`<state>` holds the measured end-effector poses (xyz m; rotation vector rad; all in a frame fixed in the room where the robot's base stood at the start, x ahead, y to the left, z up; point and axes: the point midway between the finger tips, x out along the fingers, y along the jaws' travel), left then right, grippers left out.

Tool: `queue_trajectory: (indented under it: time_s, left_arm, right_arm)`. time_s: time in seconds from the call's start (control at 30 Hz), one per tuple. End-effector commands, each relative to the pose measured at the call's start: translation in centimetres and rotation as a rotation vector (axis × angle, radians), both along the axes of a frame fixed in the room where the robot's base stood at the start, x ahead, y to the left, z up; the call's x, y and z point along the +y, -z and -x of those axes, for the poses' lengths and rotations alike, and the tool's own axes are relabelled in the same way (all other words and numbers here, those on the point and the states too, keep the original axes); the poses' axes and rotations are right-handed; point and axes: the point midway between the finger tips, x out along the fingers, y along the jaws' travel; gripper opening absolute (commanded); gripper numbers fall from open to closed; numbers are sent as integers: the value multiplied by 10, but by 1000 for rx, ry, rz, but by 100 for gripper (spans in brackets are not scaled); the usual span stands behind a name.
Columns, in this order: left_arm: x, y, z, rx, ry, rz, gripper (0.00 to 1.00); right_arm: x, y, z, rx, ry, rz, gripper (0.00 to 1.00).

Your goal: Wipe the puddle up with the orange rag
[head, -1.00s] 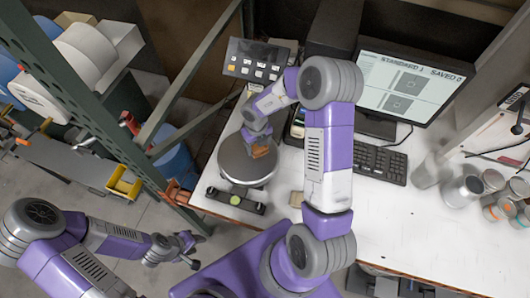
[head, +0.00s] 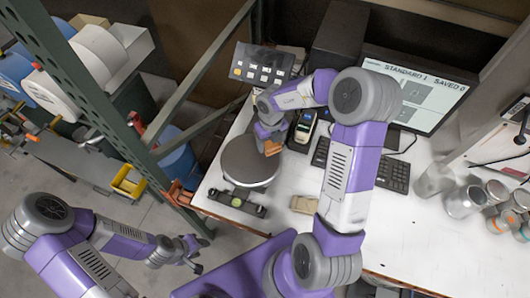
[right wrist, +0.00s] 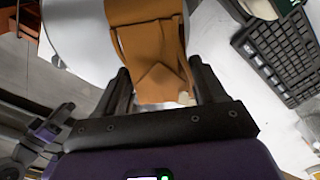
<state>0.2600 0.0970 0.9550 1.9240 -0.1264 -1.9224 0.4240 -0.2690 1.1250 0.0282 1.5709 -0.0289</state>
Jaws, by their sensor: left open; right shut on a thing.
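The orange rag (head: 271,148) hangs from my right gripper (head: 268,136), at the right edge of the scale's round grey pan (head: 246,166). In the right wrist view the rag (right wrist: 150,50) fills the space between the fingers of my right gripper (right wrist: 160,88), which is shut on it. I cannot tell whether the rag touches the pan. I cannot make out the puddle in either view. My left gripper (head: 194,252) is open and empty, low over the floor, left of the table.
The white table (head: 430,235) holds a phone-like device (head: 303,128), a keyboard (head: 390,174), a monitor (head: 420,85), a small tan block (head: 304,204) and several metal cans (head: 465,200) at right. A green rack post (head: 85,85) stands at left.

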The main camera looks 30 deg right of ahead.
Motion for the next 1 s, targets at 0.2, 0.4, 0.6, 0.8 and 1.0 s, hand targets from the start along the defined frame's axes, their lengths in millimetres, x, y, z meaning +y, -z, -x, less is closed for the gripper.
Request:
queue_trajectory:
  time_s: [0.2,0.4,0.6,0.8,1.0]
  left_arm:
    - [0,0,0,0,0,0,43]
    - [0,0,0,0,0,0,43]
    - [0,0,0,0,0,0,43]
    - [0,0,0,0,0,0,43]
    - [0,0,0,0,0,0,43]
  right_arm:
    - [1,-15,-1,-2,-3,-1,41]
    - [2,-19,-1,-1,-4,-1,41]
    - [2,-19,-1,-1,-4,-1,41]
    - [2,-19,-1,-1,-4,-1,41]
    - [2,-19,-1,-1,-4,-1,41]
